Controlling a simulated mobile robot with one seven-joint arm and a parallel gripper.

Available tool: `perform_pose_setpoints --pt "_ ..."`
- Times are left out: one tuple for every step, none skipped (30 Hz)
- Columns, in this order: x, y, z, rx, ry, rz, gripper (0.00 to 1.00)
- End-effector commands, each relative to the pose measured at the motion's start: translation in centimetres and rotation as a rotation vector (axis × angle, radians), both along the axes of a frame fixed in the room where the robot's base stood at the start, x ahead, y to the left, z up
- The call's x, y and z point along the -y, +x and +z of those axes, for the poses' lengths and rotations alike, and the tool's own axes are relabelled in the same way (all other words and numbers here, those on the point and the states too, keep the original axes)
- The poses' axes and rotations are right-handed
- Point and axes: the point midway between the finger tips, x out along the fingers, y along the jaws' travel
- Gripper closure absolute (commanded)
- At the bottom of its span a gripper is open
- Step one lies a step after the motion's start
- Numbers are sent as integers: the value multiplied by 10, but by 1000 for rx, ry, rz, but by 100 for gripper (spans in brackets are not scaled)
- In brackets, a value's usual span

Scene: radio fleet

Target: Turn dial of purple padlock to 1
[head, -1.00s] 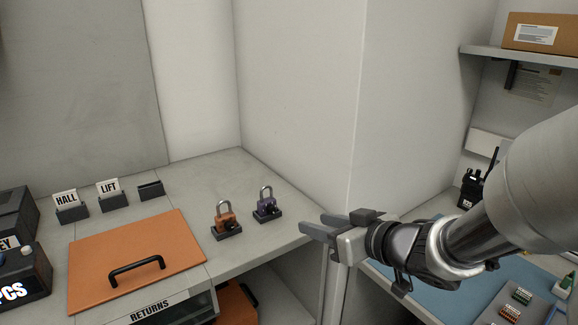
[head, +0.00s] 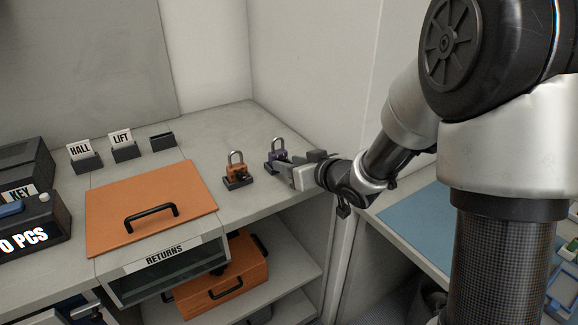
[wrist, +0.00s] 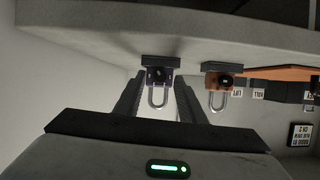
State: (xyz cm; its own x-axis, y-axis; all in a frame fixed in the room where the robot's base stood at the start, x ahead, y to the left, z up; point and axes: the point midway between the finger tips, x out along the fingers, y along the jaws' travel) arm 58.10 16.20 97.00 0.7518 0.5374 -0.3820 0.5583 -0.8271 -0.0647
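The purple padlock (head: 278,152) stands upright on a small dark base near the right end of the grey counter, its shackle up. In the wrist view, which is upside down, the purple padlock (wrist: 159,76) shows between my two fingers, with a dark dial on its front. My gripper (head: 284,170) is at the padlock's near right side in the head view and hides part of its base. The fingers of my gripper (wrist: 157,82) are apart with nothing clearly pinched. Whether they touch the padlock, and the dial's number, I cannot tell.
An orange padlock (head: 237,171) stands close to the left of the purple one. An orange panel (head: 110,200) with a black handle lies further left. Card holders marked HALL (head: 84,158) and LIFT (head: 122,145) stand behind. A wall rises behind the counter's right end.

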Motion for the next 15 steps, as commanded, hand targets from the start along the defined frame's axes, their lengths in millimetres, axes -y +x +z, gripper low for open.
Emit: perform_pose_setpoints --pt "-3 3 -2 0 0 1 64" --pt "-4 4 -3 0 0 1 64" --pt "-4 5 -3 -1 1 1 64" --pt "-5 6 -3 -1 1 0 64" --pt "-5 7 -3 -1 1 0 64" --pt "-5 7 -3 -1 1 0 64" --pt "-5 7 -3 -1 1 0 64" --pt "-5 7 -3 0 0 -1 64" --pt "-5 7 -3 0 0 -1 64" --pt "-5 7 -3 0 0 -1 64" --pt "-5 7 -3 0 0 -1 64" --pt "-5 7 -3 -1 1 0 64" --pt "-5 7 -3 -1 1 0 69" --pt "-5 7 -3 -1 1 0 74" --pt "-5 7 -3 -1 1 0 80"
